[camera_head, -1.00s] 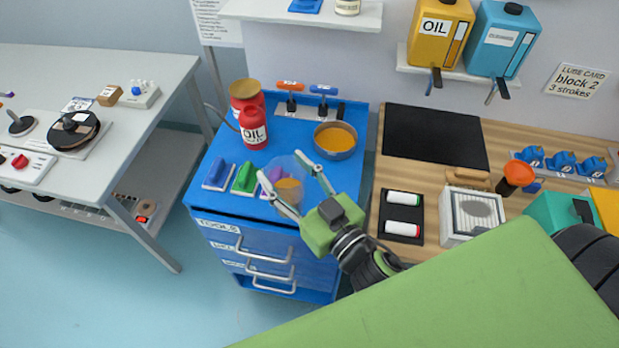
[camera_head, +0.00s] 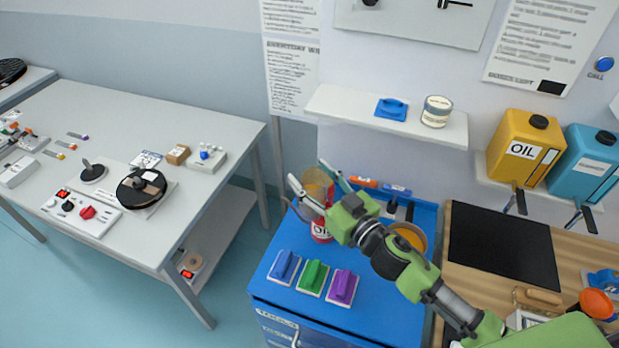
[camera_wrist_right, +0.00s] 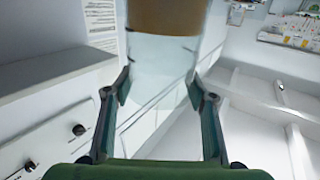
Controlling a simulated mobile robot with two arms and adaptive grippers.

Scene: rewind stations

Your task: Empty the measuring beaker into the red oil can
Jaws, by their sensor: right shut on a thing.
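The clear measuring beaker (camera_head: 312,194) with amber liquid is held between the fingers of my right gripper (camera_head: 319,187). In the right wrist view, the beaker (camera_wrist_right: 160,60) stands between the two fingers, its amber part towards the top of the picture. In the head view it is over the red oil can (camera_head: 321,231), whose OIL label shows partly below the gripper. The can's top is hidden behind the beaker and gripper, so I cannot tell whether they touch or how far the beaker is tilted. My left gripper is not in view.
Blue, green and purple handled blocks (camera_head: 313,277) sit at the front of the blue cabinet top (camera_head: 384,306). A round pan of amber liquid (camera_head: 411,236) is partly behind my right arm. A white shelf (camera_head: 345,108) juts out above. A grey table (camera_head: 95,125) stands left.

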